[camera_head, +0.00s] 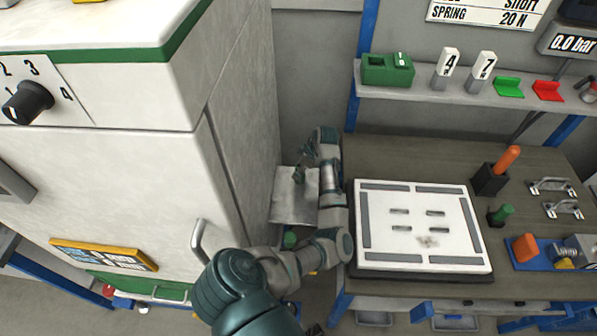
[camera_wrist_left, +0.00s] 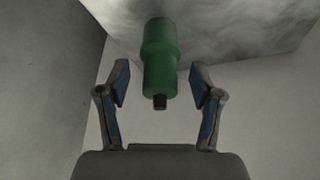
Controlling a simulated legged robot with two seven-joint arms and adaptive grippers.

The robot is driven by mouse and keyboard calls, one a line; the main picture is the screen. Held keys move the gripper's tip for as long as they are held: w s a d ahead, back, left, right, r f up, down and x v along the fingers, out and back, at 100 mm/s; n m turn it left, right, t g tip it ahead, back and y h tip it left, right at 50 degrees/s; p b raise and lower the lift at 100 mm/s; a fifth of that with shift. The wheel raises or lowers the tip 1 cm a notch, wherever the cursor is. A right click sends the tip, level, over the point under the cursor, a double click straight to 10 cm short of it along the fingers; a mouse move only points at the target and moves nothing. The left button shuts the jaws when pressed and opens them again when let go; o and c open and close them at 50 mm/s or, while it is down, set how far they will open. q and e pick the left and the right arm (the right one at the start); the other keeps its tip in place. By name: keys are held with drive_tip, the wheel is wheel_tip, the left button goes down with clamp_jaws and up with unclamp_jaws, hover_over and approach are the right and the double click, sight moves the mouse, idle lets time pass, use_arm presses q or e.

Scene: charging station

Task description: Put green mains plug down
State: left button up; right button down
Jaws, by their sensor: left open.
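The green mains plug (camera_wrist_left: 160,55) shows in the left wrist view, its wide green end against a pale grey plate (camera_wrist_left: 225,25) and its dark tip towards my gripper. My left gripper (camera_wrist_left: 160,82) is open, with one finger on each side of the plug and a visible gap on both sides. In the head view my left gripper (camera_head: 303,162) is above the grey plate (camera_head: 294,205), between the white cabinet and the workbench. A small dark green shape (camera_head: 299,174), likely the plug, stands on the plate there, partly unclear. My right gripper is out of view.
The white cabinet (camera_head: 110,180) with a handle (camera_head: 199,240) is close on the left. On the right, the workbench (camera_head: 420,165) bears a white slotted board (camera_head: 420,200), an orange-handled piece (camera_head: 507,160) and a green peg (camera_head: 501,213). A shelf (camera_head: 430,95) runs behind it.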

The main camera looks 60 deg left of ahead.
use_arm(q)
drive_tip(key=v, duration=0.9)
drive_tip(key=shift+r+p, duration=0.2)
drive_tip(key=shift+p, duration=0.15)
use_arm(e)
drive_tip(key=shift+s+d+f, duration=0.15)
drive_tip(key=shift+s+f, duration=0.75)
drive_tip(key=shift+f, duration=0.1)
